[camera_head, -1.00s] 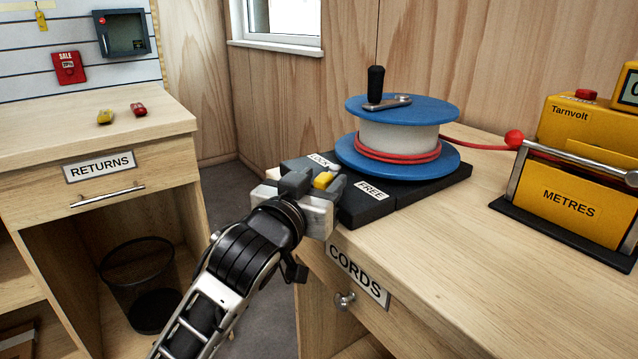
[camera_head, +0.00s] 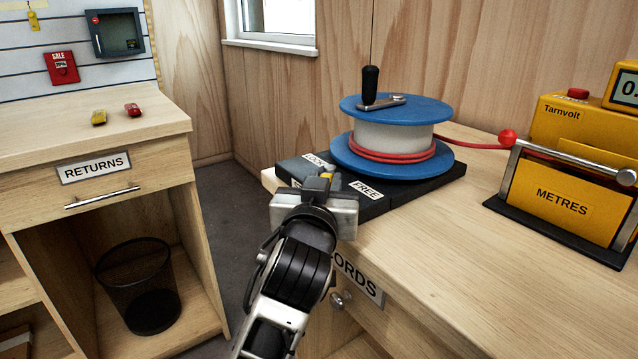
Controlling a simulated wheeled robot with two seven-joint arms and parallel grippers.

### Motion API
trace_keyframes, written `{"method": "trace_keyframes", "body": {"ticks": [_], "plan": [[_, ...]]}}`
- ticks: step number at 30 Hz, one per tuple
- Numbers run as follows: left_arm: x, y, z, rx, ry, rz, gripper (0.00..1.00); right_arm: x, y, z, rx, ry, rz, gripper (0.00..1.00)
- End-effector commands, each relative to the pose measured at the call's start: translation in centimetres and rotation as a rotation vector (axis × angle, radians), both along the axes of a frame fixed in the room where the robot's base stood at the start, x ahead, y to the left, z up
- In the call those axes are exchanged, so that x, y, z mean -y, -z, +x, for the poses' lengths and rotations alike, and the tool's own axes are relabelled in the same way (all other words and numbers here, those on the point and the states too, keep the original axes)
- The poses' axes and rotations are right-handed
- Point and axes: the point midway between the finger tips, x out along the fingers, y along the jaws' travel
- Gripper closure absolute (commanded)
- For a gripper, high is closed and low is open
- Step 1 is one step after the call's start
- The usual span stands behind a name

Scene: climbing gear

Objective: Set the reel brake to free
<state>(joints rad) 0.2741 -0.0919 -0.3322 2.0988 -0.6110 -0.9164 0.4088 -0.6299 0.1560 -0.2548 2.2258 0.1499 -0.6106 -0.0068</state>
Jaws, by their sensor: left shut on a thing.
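The cord reel (camera_head: 392,135) has blue flanges, a pale drum with red cord, and a black crank knob on top. It sits on a black base (camera_head: 425,184) whose front carries a LOCK label (camera_head: 315,159) and a FREE label (camera_head: 365,189). My left gripper (camera_head: 322,182) is at the front of this base, shut on the yellow brake lever (camera_head: 328,175). Only a bit of the lever shows between the fingers, in the stretch between the two labels; its exact setting is hidden. My right gripper is not in view.
A yellow Tarnvolt metre counter (camera_head: 566,165) with a metal bar stands at right, the red cord reaching it. The front of the bench (camera_head: 475,245) is clear. At left are a RETURNS counter (camera_head: 60,130) with two small items and a wire bin (camera_head: 140,285).

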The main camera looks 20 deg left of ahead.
Motion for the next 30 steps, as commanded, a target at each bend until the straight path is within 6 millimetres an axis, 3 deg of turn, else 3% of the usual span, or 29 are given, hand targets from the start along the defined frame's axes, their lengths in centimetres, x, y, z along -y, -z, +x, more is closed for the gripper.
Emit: {"method": "trace_keyframes", "body": {"ticks": [10,11,12,13,30], "plan": [[0.1,0.06,-0.01,-0.003,-0.01,0.001,1.0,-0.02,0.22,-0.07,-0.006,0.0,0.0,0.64],[0.1,0.06,-0.01,-0.003,-0.01,0.001,0.7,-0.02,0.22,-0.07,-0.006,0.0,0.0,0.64],[0.1,0.06,-0.01,-0.003,-0.01,0.001,0.59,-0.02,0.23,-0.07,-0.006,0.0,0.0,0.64],[0.1,0.05,-0.01,-0.003,-0.01,0.001,0.56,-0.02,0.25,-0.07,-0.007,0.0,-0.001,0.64],[-0.16,0.0,0.02,0.0,0.008,0.004,0.56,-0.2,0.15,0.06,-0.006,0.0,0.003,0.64]]}}
